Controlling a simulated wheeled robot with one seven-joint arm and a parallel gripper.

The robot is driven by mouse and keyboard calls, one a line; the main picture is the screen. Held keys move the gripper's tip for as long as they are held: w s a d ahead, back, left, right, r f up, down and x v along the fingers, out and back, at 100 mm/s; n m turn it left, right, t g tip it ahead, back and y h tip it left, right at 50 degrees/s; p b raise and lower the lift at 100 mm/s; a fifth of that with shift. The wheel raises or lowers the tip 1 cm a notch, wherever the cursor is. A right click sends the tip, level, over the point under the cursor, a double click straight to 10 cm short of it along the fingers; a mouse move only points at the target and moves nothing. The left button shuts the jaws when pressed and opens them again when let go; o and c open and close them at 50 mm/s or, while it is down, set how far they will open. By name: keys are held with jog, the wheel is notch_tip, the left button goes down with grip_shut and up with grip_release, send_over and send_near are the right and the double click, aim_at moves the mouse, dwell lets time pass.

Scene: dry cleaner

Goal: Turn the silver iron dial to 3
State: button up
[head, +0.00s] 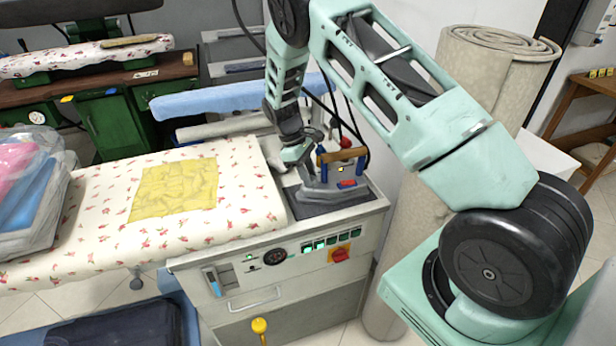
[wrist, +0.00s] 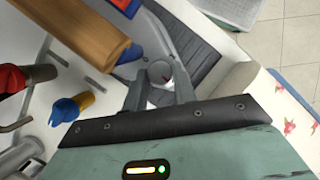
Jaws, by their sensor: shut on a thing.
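The silver iron (head: 328,189) stands on a dark rest on top of the ironing station, with a wooden handle that also shows in the wrist view (wrist: 75,28). Its silver dial (wrist: 160,72) is a small round knob with a short reddish mark on its face. My gripper (wrist: 160,84) has its two fingers on either side of the dial and is shut on it. I cannot read any number around the dial. In the head view my gripper (head: 299,165) is at the left side of the iron, and the dial is hidden there.
A flowered ironing board (head: 100,225) with a folded yellow cloth (head: 174,188) lies to the left. A red knob (head: 341,255) is on the station's front panel. Red and blue fittings (wrist: 68,108) are close to my gripper in the wrist view. A rolled carpet (head: 475,85) stands at the right.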

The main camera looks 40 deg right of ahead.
jog(key=m, duration=0.2)
jog(key=m+y, duration=0.1)
jog(key=m+y+b, duration=0.1)
jog(key=m, duration=0.1)
jog(key=shift+w+d+m, duration=0.1)
jog(key=shift+d+m, duration=0.15)
jog(key=shift+m, duration=0.05)
dwell(0.4)
jog(key=o, duration=1)
jog(key=shift+d, duration=0.1)
jog(key=shift+d, duration=0.1)
